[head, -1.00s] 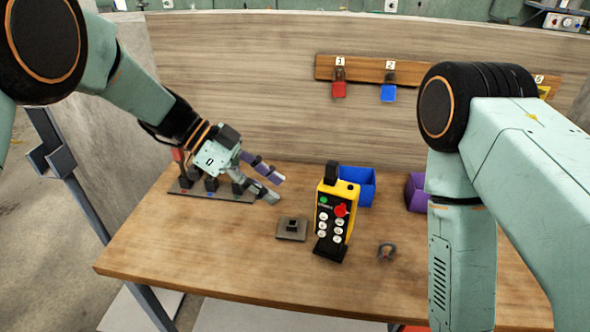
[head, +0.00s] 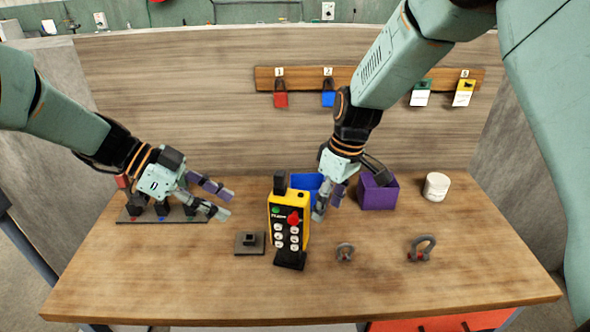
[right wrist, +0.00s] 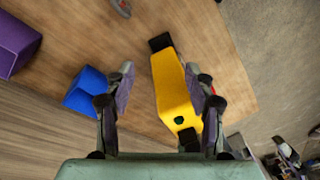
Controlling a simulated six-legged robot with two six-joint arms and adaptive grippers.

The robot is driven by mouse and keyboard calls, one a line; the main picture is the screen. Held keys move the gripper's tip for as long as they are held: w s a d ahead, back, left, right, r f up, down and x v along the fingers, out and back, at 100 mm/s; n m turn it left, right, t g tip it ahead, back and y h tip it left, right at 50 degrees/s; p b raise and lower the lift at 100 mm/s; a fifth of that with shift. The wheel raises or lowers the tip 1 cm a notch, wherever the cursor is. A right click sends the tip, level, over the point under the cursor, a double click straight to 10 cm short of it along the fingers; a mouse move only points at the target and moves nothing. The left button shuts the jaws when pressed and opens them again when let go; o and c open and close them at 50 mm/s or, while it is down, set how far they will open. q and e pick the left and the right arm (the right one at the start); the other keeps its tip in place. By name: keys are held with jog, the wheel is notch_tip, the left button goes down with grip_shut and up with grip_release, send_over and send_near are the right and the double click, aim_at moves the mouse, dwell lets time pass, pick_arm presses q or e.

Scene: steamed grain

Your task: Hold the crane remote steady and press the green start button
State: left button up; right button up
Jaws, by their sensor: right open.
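The yellow crane remote (head: 304,232) stands upright on the table, its black front with the green start button (head: 276,210), a red knob (head: 293,217) and several white buttons facing me. My right gripper (head: 328,208) is open and empty just right of the remote, pointing down. In the right wrist view the remote (right wrist: 172,90) shows its plain yellow side between the open fingers (right wrist: 163,82), nearer the right one; contact cannot be told. My left gripper (head: 228,204) is open and empty, left of the remote, its fingers pointing toward it. The front panel is hidden from the wrist view.
A grey plate with a block (head: 250,242) lies left of the remote. A dark rack (head: 150,215) is at left. The front table is clear.

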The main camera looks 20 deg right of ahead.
aim_at(290, 195)
jog(key=w+a+r+n, duration=0.1)
jog(key=a+r, duration=0.1)
jog(key=w+a+r+n, duration=0.1)
jog(key=a+r+n, duration=0.1)
jog(key=r, duration=0.1)
jog(key=w+a+r+n, duration=0.2)
jog(key=shift+a+r+t+h, duration=0.15)
jog(key=shift+a+t+h, duration=0.1)
jog(key=shift+t+h, duration=0.05)
jog(key=f, duration=0.5)
jog(key=a+f, duration=0.1)
jog(key=f, duration=0.1)
jog(key=shift+w+f, duration=0.3)
pick_arm(q)
jog(key=shift+a, duration=0.1)
jog(key=shift+s, duration=0.1)
pick_arm(e)
jog(key=shift+s+d, duration=0.1)
jog(key=shift+s, duration=0.05)
jog(key=c, duration=0.6)
grip_shut()
pick_arm(q)
grip_shut()
pick_arm(e)
jog(key=shift+f, duration=0.1)
